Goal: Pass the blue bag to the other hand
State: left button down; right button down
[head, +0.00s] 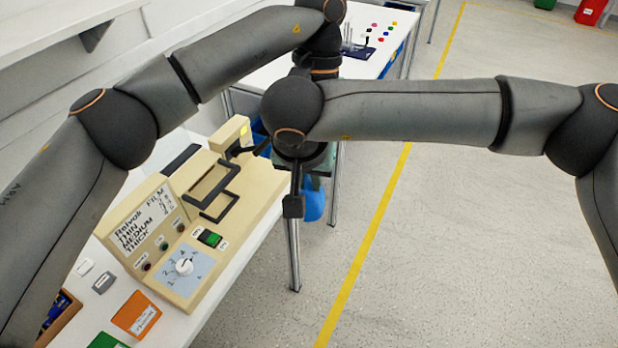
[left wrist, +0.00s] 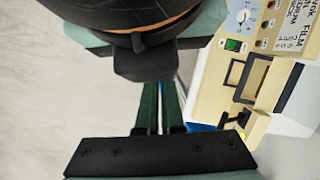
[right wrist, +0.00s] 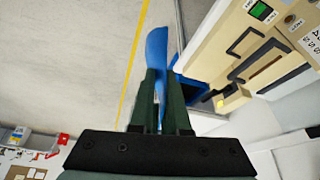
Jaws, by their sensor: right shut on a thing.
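The blue bag (head: 314,204) hangs beside the light table edge, below my right wrist in the head view. In the right wrist view the bag (right wrist: 157,48) shows between and beyond the green fingers of my right gripper (right wrist: 160,76), which is shut on it. My left gripper (left wrist: 162,92) has its green fingers close together, with a thin blue strip in the gap. Its fingertips are hidden behind dark parts of my other arm, so its grip on the bag cannot be told. In the head view my right wrist hides most of both grippers.
A beige film sealing machine (head: 150,225) with a rotary switch (head: 184,266) stands on the table at left. Orange (head: 136,314) and grey (head: 103,282) items lie in front of it. Another table (head: 375,75) stands behind. Open floor with a yellow line (head: 365,245) lies right.

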pick_arm(q)
jog(key=shift+d, duration=0.15)
jog(key=c, duration=1)
grip_release()
